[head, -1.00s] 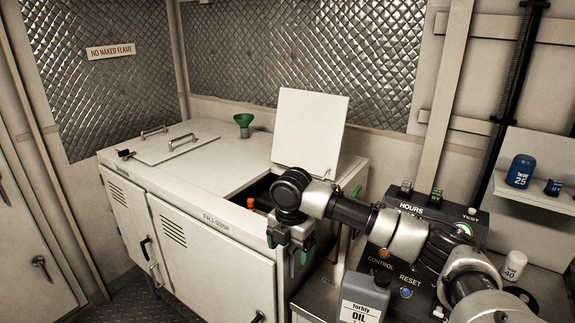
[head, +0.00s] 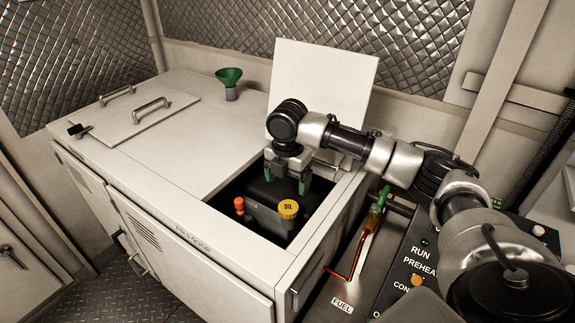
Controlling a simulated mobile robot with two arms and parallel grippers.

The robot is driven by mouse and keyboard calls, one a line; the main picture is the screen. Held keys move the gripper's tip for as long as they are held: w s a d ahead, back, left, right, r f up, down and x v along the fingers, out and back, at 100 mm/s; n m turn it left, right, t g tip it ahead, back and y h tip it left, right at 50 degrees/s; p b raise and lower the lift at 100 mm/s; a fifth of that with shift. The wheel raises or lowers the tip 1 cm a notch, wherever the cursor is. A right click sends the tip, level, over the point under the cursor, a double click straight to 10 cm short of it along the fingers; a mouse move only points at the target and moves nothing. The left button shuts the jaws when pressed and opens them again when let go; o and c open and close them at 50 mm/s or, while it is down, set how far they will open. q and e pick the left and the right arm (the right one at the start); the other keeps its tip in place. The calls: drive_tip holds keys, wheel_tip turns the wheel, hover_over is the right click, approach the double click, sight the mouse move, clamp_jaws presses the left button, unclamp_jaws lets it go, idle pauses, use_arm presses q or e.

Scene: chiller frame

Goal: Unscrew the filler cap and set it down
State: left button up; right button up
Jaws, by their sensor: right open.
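The filler cap (head: 288,208) is a yellow disc marked OIL inside the open bay of the white cabinet. It sits upright on a dark engine part (head: 262,214). My right gripper (head: 286,184), with green fingers, points down at the bay opening. It is open and empty, above and behind the cap in the picture, apart from it. My left gripper is not in view.
An orange-red knob (head: 239,205) stands left of the cap. The raised white lid (head: 322,85) is behind my gripper. A control panel (head: 425,262) is at the right.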

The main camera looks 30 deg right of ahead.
sight(289, 207)
wheel_tip(289, 207, down, 5)
drive_tip(key=shift+s+d+r+p, duration=0.1)
drive_tip(key=shift+s+d+p, duration=0.05)
drive_tip(key=shift+p, duration=0.45)
wheel_tip(289, 207, down, 4)
drive_tip(key=shift+p, duration=0.35)
drive_tip(key=shift+f, duration=0.2)
drive_tip(key=c, duration=1)
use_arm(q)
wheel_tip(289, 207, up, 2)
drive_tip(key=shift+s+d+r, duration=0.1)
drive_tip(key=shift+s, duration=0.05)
use_arm(e)
drive_tip(key=o, duration=0.9)
drive_tip(key=shift+c, duration=0.2)
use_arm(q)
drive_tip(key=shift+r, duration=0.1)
use_arm(e)
drive_tip(key=shift+r, duration=0.1)
